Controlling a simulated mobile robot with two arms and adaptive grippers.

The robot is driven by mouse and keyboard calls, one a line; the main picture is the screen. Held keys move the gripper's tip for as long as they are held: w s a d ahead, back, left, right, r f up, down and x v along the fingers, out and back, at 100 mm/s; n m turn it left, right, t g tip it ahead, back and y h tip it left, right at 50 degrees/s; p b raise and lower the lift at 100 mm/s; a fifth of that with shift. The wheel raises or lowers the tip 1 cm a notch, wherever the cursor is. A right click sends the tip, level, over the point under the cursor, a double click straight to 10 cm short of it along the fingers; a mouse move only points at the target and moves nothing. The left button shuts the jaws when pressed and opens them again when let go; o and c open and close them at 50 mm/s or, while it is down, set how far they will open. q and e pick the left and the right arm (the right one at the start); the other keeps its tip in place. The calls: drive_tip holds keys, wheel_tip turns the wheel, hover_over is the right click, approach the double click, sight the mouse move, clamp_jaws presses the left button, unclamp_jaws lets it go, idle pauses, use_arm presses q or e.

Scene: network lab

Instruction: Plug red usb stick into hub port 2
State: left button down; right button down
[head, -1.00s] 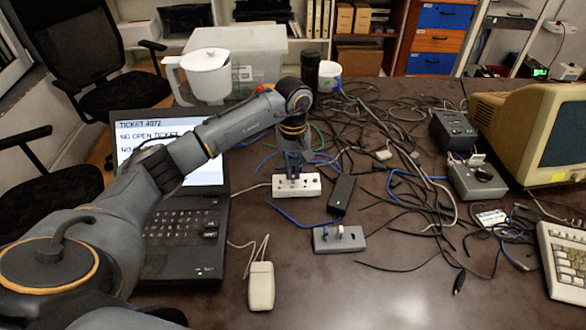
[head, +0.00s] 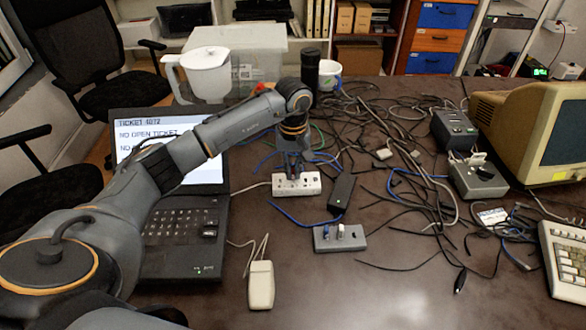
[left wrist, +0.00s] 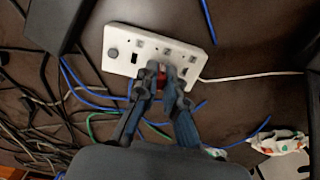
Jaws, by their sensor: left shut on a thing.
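The white hub strip (head: 308,184) lies on the table to the right of the laptop. In the left wrist view the hub (left wrist: 185,55) shows a row of sockets and a round knob at its left end. My left gripper (head: 293,174) points down at the hub. Its fingertips (left wrist: 160,70) are shut on the red usb stick (left wrist: 160,82), which shows only as a bit of red between them. The fingers hide the stick's tip and the socket under it, so I cannot tell whether it is inserted. My right gripper is not in view.
A grey box with sticks (head: 340,241) stands in front of the hub, with a black adapter (head: 342,193) beside it. The laptop (head: 180,240) sits under my left arm. Tangled cables (head: 400,140) fill the right side.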

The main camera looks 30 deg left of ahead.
use_arm(q)
drive_tip(key=shift+f, duration=0.25)
drive_tip(key=c, duration=1.4)
unclamp_jaws()
drive_tip(key=shift+o, duration=0.2)
wheel_tip(320, 180, up, 12)
